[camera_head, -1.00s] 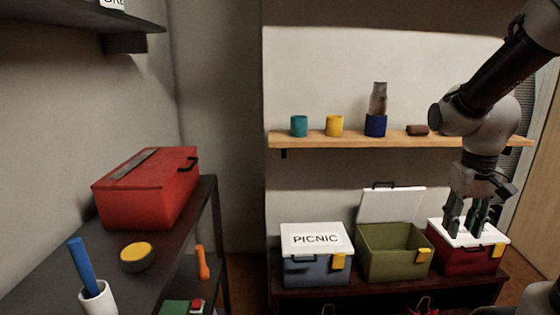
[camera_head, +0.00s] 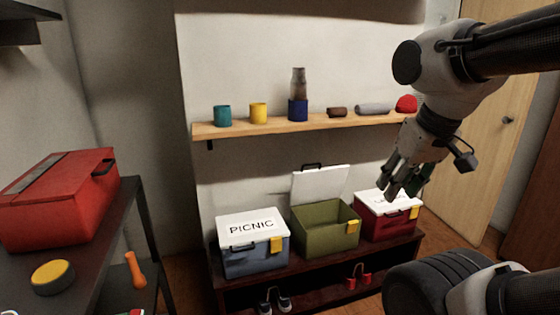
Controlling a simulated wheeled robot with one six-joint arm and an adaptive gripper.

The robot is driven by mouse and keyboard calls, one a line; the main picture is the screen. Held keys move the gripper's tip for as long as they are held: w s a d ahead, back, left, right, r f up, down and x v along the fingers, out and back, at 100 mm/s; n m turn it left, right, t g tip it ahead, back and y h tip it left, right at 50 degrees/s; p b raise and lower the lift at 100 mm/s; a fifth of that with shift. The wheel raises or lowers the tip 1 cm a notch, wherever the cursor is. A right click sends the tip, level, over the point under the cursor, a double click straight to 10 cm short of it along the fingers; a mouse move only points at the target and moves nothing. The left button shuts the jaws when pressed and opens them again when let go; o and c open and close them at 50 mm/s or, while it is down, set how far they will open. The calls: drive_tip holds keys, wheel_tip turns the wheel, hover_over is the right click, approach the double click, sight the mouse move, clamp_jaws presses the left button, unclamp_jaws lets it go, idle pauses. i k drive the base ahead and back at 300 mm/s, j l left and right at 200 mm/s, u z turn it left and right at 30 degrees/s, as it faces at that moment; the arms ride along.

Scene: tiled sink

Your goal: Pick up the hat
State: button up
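A red rounded thing (camera_head: 406,104), which looks like the hat, sits at the right end of the wooden wall shelf (camera_head: 330,123). My gripper (camera_head: 402,194) hangs in front of the red cooler box, pointing down, below and in front of the shelf. Its fingers are apart and nothing shows between them. The hat is just left of my arm and partly close behind it in the picture.
The shelf also bears a teal cup (camera_head: 223,116), a yellow cup (camera_head: 258,113), a bottle on a blue cup (camera_head: 298,110), a brown item (camera_head: 337,112) and a grey roll (camera_head: 372,109). Below are a PICNIC box (camera_head: 254,262), an open green box (camera_head: 327,236) and a red box (camera_head: 385,228).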

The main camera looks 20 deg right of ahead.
sight(407, 104)
drive_tip(key=z, duration=1.1)
drive_tip(key=i+l+u, duration=0.1)
drive_tip(key=u, duration=0.2)
drive_tip(key=i+l+u, duration=0.1)
drive_tip(key=u, duration=0.2)
drive_tip(key=i+l+u, duration=0.15)
drive_tip(key=l, duration=0.2)
drive_tip(key=i+l+u, duration=0.1)
drive_tip(key=i+l, duration=0.15)
drive_tip(key=i+l+u, duration=0.15)
drive_tip(key=l, duration=0.3)
drive_tip(key=i+l+u, duration=0.1)
drive_tip(key=l, duration=0.3)
drive_tip(key=i+l, duration=0.2)
drive_tip(key=l, duration=0.2)
drive_tip(key=i+l, duration=0.15)
drive_tip(key=l, duration=0.25)
drive_tip(key=i+l, duration=0.2)
drive_tip(key=l, duration=0.15)
drive_tip(key=i+l, duration=0.2)
drive_tip(key=l, duration=0.2)
drive_tip(key=i+l, duration=0.15)
drive_tip(key=l, duration=0.25)
drive_tip(key=i+u, duration=0.05)
